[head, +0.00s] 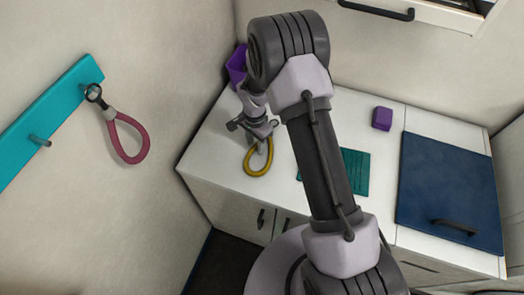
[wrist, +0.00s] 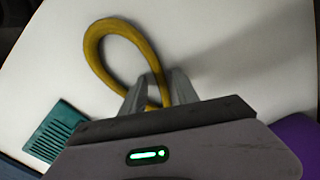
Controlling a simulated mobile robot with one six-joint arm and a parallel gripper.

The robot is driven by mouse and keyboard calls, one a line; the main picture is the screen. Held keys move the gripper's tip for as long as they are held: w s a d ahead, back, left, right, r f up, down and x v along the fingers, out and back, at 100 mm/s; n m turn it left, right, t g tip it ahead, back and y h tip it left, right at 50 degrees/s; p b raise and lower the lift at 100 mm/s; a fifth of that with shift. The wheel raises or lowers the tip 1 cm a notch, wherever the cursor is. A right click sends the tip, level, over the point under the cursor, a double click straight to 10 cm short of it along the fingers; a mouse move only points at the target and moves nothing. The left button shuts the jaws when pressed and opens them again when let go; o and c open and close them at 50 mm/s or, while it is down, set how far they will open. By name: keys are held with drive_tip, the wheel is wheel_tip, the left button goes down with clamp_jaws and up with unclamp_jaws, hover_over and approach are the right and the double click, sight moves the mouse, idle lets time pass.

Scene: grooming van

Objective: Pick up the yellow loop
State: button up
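The yellow loop (head: 258,168) is a rounded band over the white counter, in front of the wall with the teal rail. In the wrist view, the loop (wrist: 93,43) opens out up and left, and its narrow end runs between my fingers. The gripper body hides the band's end. I cannot tell whether the loop touches the counter.
A red loop (head: 127,157) hangs from the teal rail (head: 50,115), which has an empty peg (head: 40,140). On the counter (head: 218,150) are a purple bin (head: 237,66), a green mat (head: 355,172), a purple block (head: 382,118) and a dark blue panel (head: 448,190).

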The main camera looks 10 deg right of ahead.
clamp_jaws()
